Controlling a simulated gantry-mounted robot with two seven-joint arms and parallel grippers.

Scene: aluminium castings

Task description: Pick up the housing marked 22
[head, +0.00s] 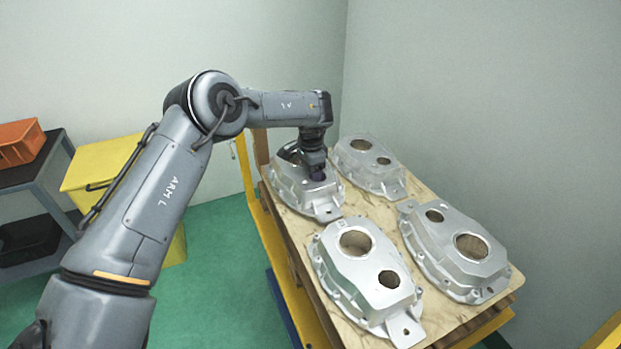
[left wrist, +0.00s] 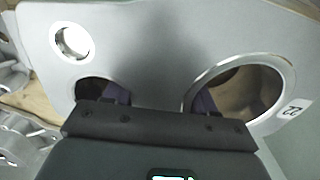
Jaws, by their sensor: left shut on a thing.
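The silver housing marked 22 (head: 322,200) is at the back left of the wooden board in the head view. It fills most of the left wrist view (left wrist: 150,45), where a small label (left wrist: 291,109) that looks like 22 shows at the right, beside a large round hole. My left gripper (head: 317,170) reaches down onto this housing from above. In the left wrist view its dark fingers (left wrist: 160,98) go into two neighbouring holes and are shut on the metal between them. The fingertips are hidden inside the holes. The housing looks level, and I cannot tell whether it still touches the board.
Three similar housings stand close by: one at back right (head: 368,165), one at front left (head: 345,268) and one at front right (head: 445,235). The wooden board (head: 422,188) has narrow gaps between them. Walls stand behind and to the right. A yellow bin (head: 95,165) is at left.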

